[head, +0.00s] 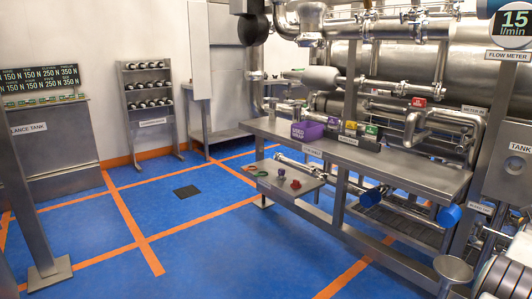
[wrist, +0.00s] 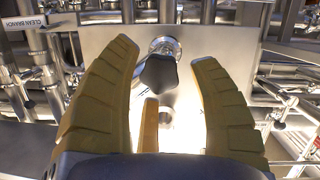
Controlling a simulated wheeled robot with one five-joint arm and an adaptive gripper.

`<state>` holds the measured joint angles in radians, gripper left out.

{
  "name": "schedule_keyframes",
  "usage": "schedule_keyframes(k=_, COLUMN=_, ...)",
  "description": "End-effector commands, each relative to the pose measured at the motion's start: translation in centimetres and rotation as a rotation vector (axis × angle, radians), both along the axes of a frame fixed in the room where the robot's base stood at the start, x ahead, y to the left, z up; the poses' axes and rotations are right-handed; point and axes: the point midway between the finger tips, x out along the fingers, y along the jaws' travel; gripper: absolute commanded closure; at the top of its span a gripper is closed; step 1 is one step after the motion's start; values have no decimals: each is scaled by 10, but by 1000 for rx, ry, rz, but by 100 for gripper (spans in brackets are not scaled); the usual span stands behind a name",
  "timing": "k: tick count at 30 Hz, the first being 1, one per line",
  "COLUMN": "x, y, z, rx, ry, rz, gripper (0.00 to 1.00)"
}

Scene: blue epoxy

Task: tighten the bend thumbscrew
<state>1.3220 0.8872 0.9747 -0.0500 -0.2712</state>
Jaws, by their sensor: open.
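My gripper (wrist: 165,54) shows in the wrist view with its tan ribbed fingers spread wide. A dark, faceted knob (wrist: 158,76), which looks like the bend thumbscrew, lies between the fingers in the picture. It sits in front of a round shiny metal fitting (wrist: 164,45). Gaps show on both sides of the knob, so neither side finger touches it. A shorter middle finger (wrist: 150,122) points up below the knob; I cannot tell how far it is from it. The gripper does not show in the head view, and I cannot pick out the thumbscrew there.
A pale metal plate (wrist: 105,65) stands behind the knob. In the head view, a steel bench (head: 420,178) carries colored bins. Blue floor (head: 190,240) is open left of it.

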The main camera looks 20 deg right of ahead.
Motion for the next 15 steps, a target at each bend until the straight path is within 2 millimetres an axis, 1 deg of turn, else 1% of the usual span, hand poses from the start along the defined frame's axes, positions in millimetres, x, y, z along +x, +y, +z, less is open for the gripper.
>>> schedule_keyframes(k=1, x=-1, y=4, z=-5, rx=-1, ry=0, rz=-1, gripper=44)
schedule_keyframes(k=15, x=-12, y=36, z=-4, rx=-2, ry=0, rz=-3, gripper=44)
